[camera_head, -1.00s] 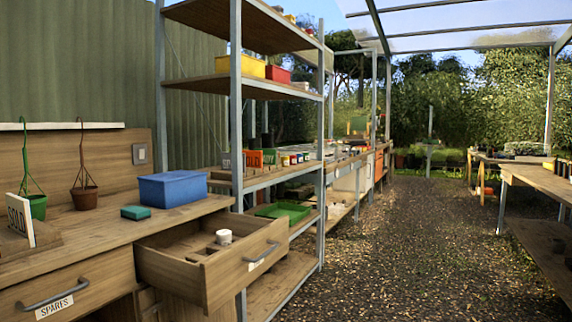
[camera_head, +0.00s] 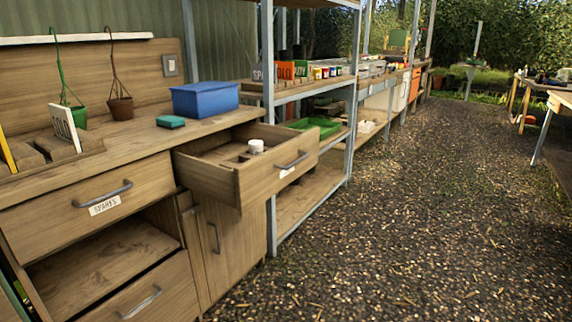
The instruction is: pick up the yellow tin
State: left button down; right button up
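A row of small coloured tins (camera_head: 331,72) stands on the middle board of the metal shelf unit. They are too small to tell surely which one is the yellow tin. A white round pot (camera_head: 256,146) stands in the open drawer (camera_head: 240,183). Neither of my grippers is in view.
A wooden bench (camera_head: 120,146) on the left carries a blue box (camera_head: 205,99), a teal sponge-like block (camera_head: 170,121) and hanging pots. The open drawer juts out before the shelf unit (camera_head: 269,120). A green tray (camera_head: 313,128) lies lower on it. The gravel floor (camera_head: 400,220) is clear.

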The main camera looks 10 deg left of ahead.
aim_at(316, 73)
jog(key=i+l+z, duration=0.3)
jog(key=i, duration=0.15)
jog(key=i+l+z, duration=0.15)
jog(key=i+z, duration=0.15)
jog(key=i, duration=0.2)
jog(key=i+z, duration=0.25)
jog(key=i, duration=0.2)
jog(key=i+l, duration=0.1)
jog(key=i, duration=1.65)
jog(key=i+l+u, duration=0.1)
jog(key=i+u, duration=0.2)
jog(key=i+l+u, duration=0.3)
jog(key=i, duration=0.25)
jog(key=i+l+u, duration=1.05)
jog(key=u, duration=0.2)
